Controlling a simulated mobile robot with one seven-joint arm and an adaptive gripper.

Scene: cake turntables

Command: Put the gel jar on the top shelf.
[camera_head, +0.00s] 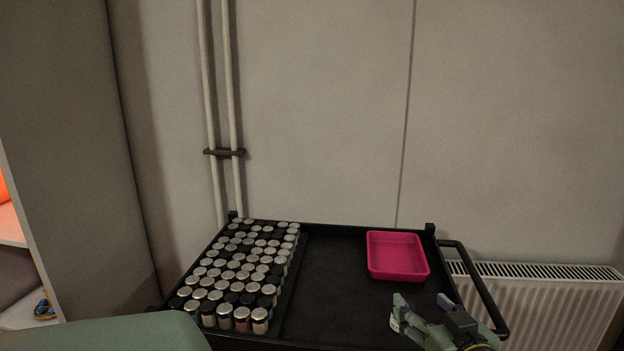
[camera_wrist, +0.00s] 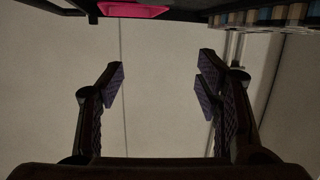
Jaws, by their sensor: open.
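My gripper (camera_head: 423,312) is at the lower right of the head view, at the cart's front right, below the pink tray in the picture. In the wrist view my gripper (camera_wrist: 160,84) has its two fingers wide apart with nothing between them. Many small jars with silver or black lids (camera_head: 240,265) stand in tight rows on the left of the black cart (camera_head: 330,290). I cannot tell which, if any, is the gel jar. No top shelf can be made out for certain; part of a shelf unit (camera_head: 22,245) shows at the left edge.
An empty-looking pink tray (camera_head: 397,256) sits at the cart's back right; it also shows in the wrist view (camera_wrist: 135,10). The cart's handle (camera_head: 480,290) and a white radiator (camera_head: 545,290) are at the right. Wall pipes (camera_head: 222,110) rise behind. The cart's middle is bare.

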